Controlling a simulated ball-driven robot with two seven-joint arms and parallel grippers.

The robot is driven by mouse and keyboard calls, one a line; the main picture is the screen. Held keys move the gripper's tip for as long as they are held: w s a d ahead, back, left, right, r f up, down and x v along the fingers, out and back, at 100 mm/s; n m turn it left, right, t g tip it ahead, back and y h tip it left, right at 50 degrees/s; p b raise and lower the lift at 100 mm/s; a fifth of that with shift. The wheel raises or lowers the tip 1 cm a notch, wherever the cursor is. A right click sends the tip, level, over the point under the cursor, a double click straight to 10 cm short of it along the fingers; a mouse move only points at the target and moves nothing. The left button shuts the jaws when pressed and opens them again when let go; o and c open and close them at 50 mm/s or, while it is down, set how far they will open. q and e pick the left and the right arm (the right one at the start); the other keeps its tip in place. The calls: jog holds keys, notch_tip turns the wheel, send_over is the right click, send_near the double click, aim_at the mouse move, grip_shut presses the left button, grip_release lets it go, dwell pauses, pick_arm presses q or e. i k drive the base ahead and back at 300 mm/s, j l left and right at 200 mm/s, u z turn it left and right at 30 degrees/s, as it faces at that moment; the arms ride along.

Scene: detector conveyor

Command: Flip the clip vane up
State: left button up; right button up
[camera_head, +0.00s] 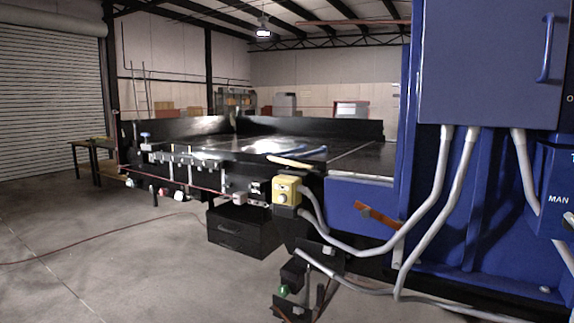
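I cannot tell for sure which part is the clip vane. An orange-brown flat strip (378,217) sits tilted against the lower blue panel (345,196), its left end higher than its right. A pale yellow strip (290,163) lies at the near edge of the black conveyor bed (350,160). A yellow control box (286,191) with a round knob is fixed below that edge. Neither of my grippers is in view.
A tall blue cabinet (490,60) with grey conduits (440,180) fills the right side. A black box (240,232) stands under the conveyor. A black bracket with a green button (284,290) is at the bottom centre. The concrete floor (110,250) at left is mostly clear, with a red cable across it.

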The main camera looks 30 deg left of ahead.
aim_at(283, 160)
jog(key=i+j, duration=0.35)
jog(key=j, duration=0.2)
jog(key=i+j, duration=0.35)
jog(key=j, duration=0.15)
jog(key=i+j, duration=0.35)
jog(key=j, duration=0.2)
jog(key=i+j, duration=0.35)
jog(key=j, duration=0.15)
jog(key=i+j, duration=0.35)
jog(key=j, duration=0.2)
jog(key=u, duration=0.05)
